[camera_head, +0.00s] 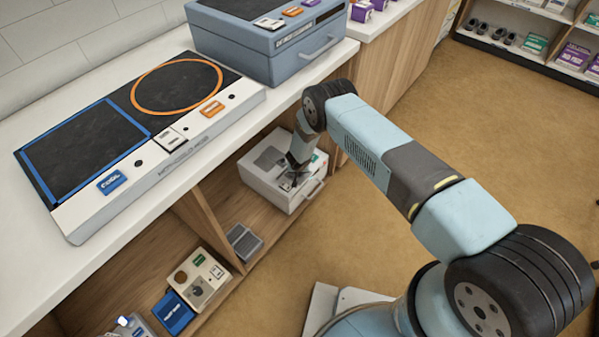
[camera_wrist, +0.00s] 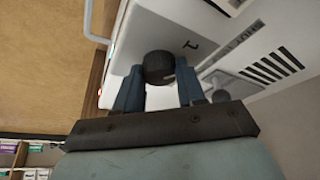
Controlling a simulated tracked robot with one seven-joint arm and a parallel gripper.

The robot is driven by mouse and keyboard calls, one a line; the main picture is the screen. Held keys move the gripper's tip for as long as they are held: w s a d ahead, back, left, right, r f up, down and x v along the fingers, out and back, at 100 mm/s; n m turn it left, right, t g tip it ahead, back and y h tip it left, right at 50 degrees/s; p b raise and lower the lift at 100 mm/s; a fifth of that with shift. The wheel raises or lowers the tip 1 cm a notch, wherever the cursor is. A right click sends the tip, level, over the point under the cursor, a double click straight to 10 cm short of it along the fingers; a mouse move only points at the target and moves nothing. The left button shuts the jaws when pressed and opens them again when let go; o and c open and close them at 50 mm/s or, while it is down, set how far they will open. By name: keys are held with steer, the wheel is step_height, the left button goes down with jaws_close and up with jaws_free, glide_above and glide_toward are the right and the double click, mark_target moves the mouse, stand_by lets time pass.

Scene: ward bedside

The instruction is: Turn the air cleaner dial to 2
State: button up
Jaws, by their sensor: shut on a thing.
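The air cleaner is a white box (camera_head: 262,186) on the lower shelf under the counter. A "1" is printed on the face to the right of the dial; no "2" is readable. My gripper (camera_wrist: 159,92) is shut on the dial, with one blue finger on each side. In the head view my gripper (camera_head: 293,177) is at the box's top, small and partly hidden by my arm.
Dark vent slots (camera_wrist: 270,68) lie right of the dial. A pale handle (camera_wrist: 88,22) shows at the left. The counter (camera_head: 190,200) overhangs the shelf, with a cooktop-like panel (camera_head: 195,125) and a blue-grey case (camera_head: 230,50) on it. Smaller devices (camera_head: 200,280) sit lower left.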

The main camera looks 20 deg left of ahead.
steer(key=m+h, duration=0.1)
steer(key=m, duration=0.1)
steer(key=m+h, duration=0.1)
steer(key=m, duration=0.2)
steer(key=shift+w+a, duration=0.15)
steer(key=shift+a, duration=0.05)
steer(key=m+h, duration=0.1)
steer(key=m, duration=0.1)
steer(key=m+h, duration=0.1)
steer(key=m, duration=0.2)
steer(key=shift+w, duration=0.1)
steer(key=shift+m+g, duration=0.3)
steer(key=shift+m, duration=0.1)
steer(key=o, duration=1)
steer(key=shift+a, duration=0.1)
steer(key=shift+v, duration=3.65)
